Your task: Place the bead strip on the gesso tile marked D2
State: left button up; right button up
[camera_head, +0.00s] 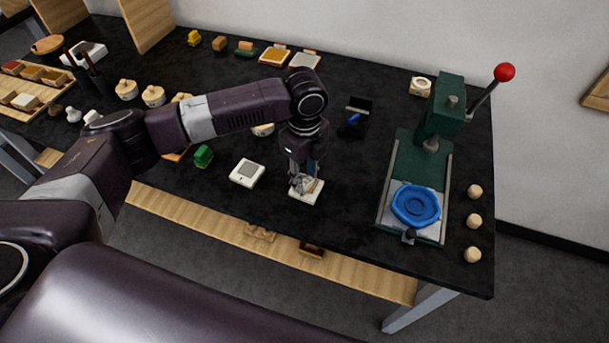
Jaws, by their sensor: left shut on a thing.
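My left gripper (302,186) points down over a white tile (315,190) near the front middle of the black table. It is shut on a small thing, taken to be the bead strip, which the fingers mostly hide. I cannot tell whether that thing touches the tile. A second white tile (238,178) with a grey square on it lies just to the left. Marks on the tiles are too small to read, so I cannot tell which is D2. My right gripper is not in view.
A green press (406,165) with a red-knobbed lever and a blue round piece (416,204) stands at the right, beside several wooden balls (474,221). A small green block (204,156) lies left of the tiles. A divided wooden tray (42,90) is far left. Bare table lies between gripper and press.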

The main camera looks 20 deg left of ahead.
aim_at(304, 180)
pick_arm(q)
jog(key=shift+f, duration=0.1)
jog(key=o, duration=0.9)
jog(key=shift+r, duration=0.55)
notch_tip(304, 180, up, 11)
jog(key=shift+r+b, duration=0.1)
jog(key=shift+b, duration=1.05)
